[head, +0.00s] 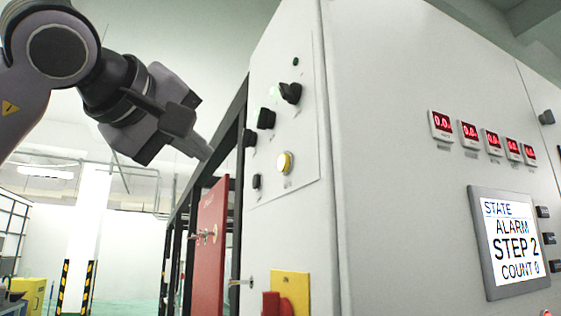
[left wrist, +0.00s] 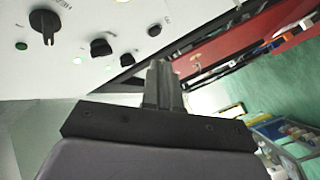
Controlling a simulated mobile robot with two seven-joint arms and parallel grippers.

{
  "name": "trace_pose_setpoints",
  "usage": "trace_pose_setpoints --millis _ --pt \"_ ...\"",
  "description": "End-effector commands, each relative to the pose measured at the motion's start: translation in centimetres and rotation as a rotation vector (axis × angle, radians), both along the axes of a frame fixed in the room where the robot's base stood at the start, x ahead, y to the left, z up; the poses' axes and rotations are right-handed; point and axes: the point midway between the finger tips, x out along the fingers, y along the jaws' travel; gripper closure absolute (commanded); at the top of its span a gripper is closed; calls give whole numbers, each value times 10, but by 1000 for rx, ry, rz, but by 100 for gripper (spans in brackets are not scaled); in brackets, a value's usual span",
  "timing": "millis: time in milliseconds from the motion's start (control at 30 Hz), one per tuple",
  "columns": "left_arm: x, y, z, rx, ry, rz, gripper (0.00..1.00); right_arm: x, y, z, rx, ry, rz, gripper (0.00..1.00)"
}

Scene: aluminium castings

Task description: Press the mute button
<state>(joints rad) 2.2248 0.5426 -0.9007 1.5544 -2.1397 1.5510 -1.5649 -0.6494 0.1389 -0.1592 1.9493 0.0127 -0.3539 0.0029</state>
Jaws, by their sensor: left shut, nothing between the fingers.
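A control panel (head: 262,150) on the side of a light grey cabinet carries several controls. They include a lit yellow round button (head: 284,162), a black rotary switch (head: 290,93), black knobs (head: 266,118) and a small dark button (head: 256,181). I cannot read the labels, so I cannot tell which is the mute button. My left gripper (head: 206,151) is shut and empty, to the left of the panel and apart from it. In the left wrist view its fingers (left wrist: 163,86) are together below the panel's knobs (left wrist: 101,47). My right gripper is not in view.
A red panel (head: 210,245) in a dark frame stands left of the cabinet. A red switch on a yellow plate (head: 290,285) is below the controls. On the right face, a screen (head: 511,240) reads ALARM, STEP 2, under red displays (head: 468,130). Open air surrounds my gripper.

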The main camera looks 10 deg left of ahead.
Motion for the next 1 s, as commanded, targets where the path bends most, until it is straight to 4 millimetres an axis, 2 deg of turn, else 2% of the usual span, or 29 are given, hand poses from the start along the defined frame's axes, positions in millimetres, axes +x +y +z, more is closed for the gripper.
trace_pose_setpoints --millis 400,600,1000 --pt "31 -47 1 2 2 -3 100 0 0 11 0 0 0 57" --pt "42 -63 2 2 0 -1 100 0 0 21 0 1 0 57" --pt "47 -70 -1 0 1 -1 100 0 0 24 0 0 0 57"
